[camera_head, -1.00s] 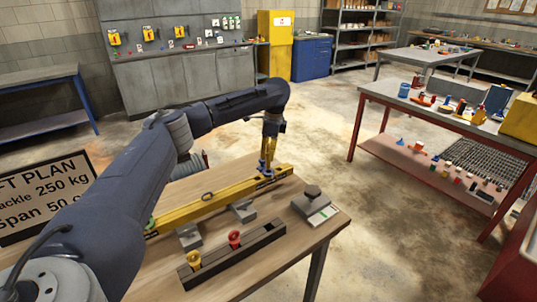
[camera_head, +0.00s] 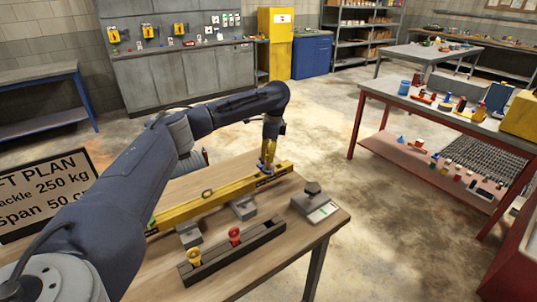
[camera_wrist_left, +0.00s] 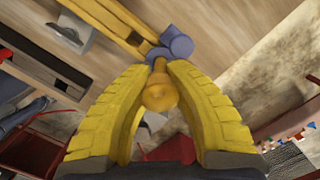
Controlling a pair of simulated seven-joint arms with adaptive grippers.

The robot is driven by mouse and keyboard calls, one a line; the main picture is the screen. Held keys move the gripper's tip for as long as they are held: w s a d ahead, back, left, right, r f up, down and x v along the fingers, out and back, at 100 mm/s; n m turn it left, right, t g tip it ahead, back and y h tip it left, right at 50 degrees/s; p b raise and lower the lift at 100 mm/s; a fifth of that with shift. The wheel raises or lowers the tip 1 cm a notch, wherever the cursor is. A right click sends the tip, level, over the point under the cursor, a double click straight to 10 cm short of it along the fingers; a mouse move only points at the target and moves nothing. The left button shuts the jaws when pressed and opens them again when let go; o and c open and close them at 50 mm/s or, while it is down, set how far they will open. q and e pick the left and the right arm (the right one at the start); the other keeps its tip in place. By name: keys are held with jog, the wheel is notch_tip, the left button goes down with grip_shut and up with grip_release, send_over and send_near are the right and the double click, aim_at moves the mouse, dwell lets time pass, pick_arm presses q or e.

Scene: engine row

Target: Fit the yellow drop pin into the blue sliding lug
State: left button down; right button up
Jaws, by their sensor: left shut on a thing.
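My left gripper (camera_head: 267,160) is low over the far right part of the yellow beam (camera_head: 215,199). In the left wrist view its yellow fingers (camera_wrist_left: 160,88) are shut on the yellow drop pin (camera_wrist_left: 160,95). The pin's round head faces the camera and its narrow end points at the blue sliding lug (camera_wrist_left: 178,44). The pin's end overlaps the lug's edge in that view; I cannot tell whether it is inside the hole. The lug sits on the beam and also shows in the head view (camera_head: 263,170), partly hidden by the fingers. My right gripper is out of view.
A dark rack (camera_head: 225,260) at the front of the wooden table holds another yellow pin (camera_head: 194,257) and a red pin (camera_head: 234,236). A grey device (camera_head: 316,207) stands at the table's right edge.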

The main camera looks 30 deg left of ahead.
pick_arm(q)
jog(key=shift+f, duration=1.05)
jog(key=c, duration=1.3)
grip_release()
jog(key=r, duration=0.8)
jog(key=d+r, duration=0.1)
jog(key=r, duration=0.3)
jog(key=shift+w+d, duration=0.1)
jog(key=shift+w, duration=0.15)
jog(key=shift+d, duration=0.1)
